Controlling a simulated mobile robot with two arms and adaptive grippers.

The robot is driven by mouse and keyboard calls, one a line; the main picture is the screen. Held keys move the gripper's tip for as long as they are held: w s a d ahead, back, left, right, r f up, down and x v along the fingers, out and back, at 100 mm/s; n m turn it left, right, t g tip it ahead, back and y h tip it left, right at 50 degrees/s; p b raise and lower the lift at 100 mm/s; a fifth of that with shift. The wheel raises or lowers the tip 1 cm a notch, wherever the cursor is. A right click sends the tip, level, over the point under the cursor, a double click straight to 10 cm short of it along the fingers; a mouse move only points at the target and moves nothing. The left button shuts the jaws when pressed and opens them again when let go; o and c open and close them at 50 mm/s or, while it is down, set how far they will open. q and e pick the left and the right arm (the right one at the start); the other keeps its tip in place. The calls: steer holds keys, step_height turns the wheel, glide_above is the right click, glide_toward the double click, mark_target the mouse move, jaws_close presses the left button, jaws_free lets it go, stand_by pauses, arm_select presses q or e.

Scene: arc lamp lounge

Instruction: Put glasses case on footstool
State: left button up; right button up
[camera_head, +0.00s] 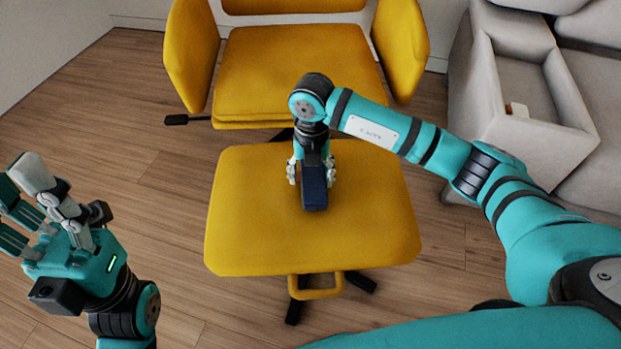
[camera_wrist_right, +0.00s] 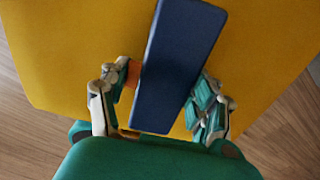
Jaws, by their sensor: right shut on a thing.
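The glasses case (camera_head: 314,188) is dark blue and oblong. It is at the middle of the yellow footstool (camera_head: 375,215), over its seat; I cannot tell whether it touches the cushion. My right gripper (camera_head: 312,172) is shut on the case, with a finger on each side. In the right wrist view the case (camera_wrist_right: 178,65) lies slightly tilted between the fingers (camera_wrist_right: 165,100), with the yellow cushion (camera_wrist_right: 75,50) beneath. My left gripper (camera_head: 30,205) is at the far left, above the floor, with its fingers spread and nothing between them.
A yellow armchair (camera_head: 295,75) stands right behind the footstool. A grey sofa (camera_head: 515,125) is at the upper right, with a small white and red thing (camera_head: 517,110) on it. Wooden floor (camera_head: 150,190) is clear left of the footstool. A handle (camera_head: 316,290) juts from its front.

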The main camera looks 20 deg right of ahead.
steer(key=shift+f, duration=0.25)
steer(key=shift+r, duration=0.15)
steer(key=shift+f, duration=0.25)
steer(key=o, duration=1.2)
steer(key=shift+r, duration=0.2)
